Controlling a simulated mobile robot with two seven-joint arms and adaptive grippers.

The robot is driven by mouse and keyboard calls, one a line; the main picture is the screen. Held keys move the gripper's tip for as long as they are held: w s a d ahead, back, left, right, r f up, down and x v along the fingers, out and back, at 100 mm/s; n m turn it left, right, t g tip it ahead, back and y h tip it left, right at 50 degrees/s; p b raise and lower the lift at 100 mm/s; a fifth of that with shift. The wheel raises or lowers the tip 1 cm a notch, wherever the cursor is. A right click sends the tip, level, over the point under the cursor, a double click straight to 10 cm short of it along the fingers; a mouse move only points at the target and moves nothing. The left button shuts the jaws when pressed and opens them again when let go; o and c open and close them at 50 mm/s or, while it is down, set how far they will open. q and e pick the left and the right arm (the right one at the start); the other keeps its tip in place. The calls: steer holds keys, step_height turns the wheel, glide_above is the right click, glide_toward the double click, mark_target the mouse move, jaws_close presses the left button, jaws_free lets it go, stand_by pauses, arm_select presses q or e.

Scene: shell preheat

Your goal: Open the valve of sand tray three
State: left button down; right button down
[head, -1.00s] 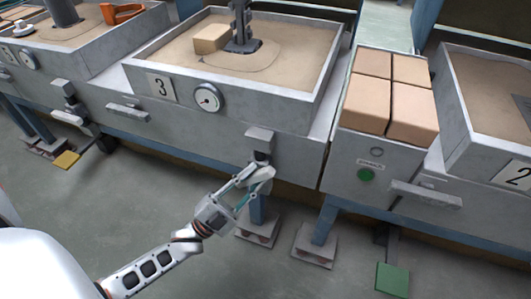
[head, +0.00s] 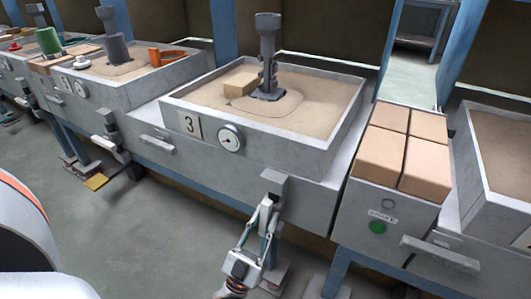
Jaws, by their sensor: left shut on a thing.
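Sand tray three (head: 300,165) is a grey box of sand with a number 3 plate (head: 187,124) and a round dial gauge (head: 230,139) on its front. Its valve (head: 274,183) is a grey block low on the front face, right of the gauge. My left gripper (head: 265,215) is just below that block, shut on the valve's handle, which the fingers mostly hide. How far the handle is turned cannot be told. My right gripper is out of view.
A tan block (head: 240,88) and a dark column (head: 267,60) stand in tray three's sand. To the right is a cabinet with tan bricks (head: 388,150) and a green button (head: 377,227). Another tray's valve handle (head: 108,148) is at left. The floor in front is open.

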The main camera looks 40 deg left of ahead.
mark_target(265, 201)
arm_select(q)
steer(key=shift+n+g+y, duration=0.3)
steer(key=shift+n+y, duration=0.8)
steer(key=shift+n, duration=0.2)
steer(key=c, duration=1.9)
jaws_free()
step_height(265, 201, up, 10)
